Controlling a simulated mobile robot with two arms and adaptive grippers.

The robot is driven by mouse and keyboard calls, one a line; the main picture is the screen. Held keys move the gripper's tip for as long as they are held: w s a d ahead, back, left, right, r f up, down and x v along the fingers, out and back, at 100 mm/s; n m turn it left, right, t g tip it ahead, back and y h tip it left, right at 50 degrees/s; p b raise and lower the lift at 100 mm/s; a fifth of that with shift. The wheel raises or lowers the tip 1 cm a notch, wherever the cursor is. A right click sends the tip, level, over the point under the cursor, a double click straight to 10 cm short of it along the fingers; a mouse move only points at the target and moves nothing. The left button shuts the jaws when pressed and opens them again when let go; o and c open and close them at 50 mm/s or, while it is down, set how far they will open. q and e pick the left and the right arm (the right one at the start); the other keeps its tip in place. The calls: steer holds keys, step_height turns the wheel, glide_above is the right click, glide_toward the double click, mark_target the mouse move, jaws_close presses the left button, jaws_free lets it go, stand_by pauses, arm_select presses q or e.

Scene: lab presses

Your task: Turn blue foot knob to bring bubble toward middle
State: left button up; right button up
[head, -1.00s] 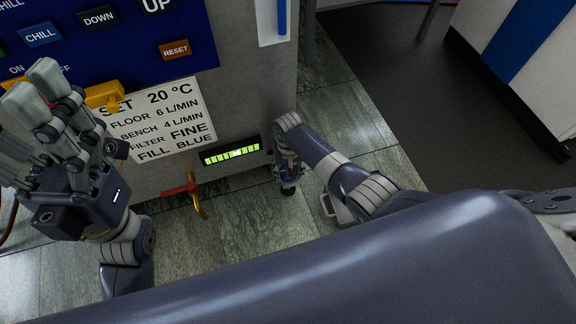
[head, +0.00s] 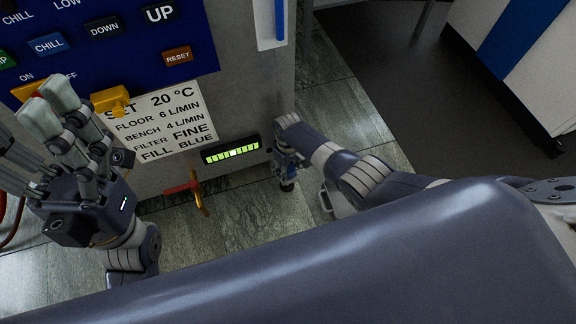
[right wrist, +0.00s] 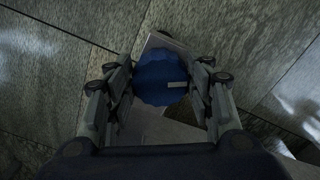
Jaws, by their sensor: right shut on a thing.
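The blue foot knob (right wrist: 162,78) is a scalloped disc with a small light mark, at the centre of the right wrist view. My right gripper (right wrist: 160,85) has a finger on each side of it and is shut on it. In the head view my right gripper (head: 285,166) is low beside the machine's corner, and its hand and arm largely hide the knob. The level (head: 231,150) is a black bar with a lit green window; a pale bubble mark shows near its middle. My left gripper (head: 60,125) is open and empty in front of the panel.
The machine's panel carries buttons, a yellow handle (head: 111,100) and a printed sign (head: 172,120). A red-and-yellow valve handle (head: 190,190) sticks out below. A white and blue cabinet (head: 520,60) stands at the right.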

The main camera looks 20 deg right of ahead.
stand_by(0.4)
steer(key=o, duration=1.1)
steer(key=shift+c, duration=0.2)
steer(key=shift+r, duration=0.1)
step_height(320, 180, up, 12)
steer(key=shift+f, duration=0.2)
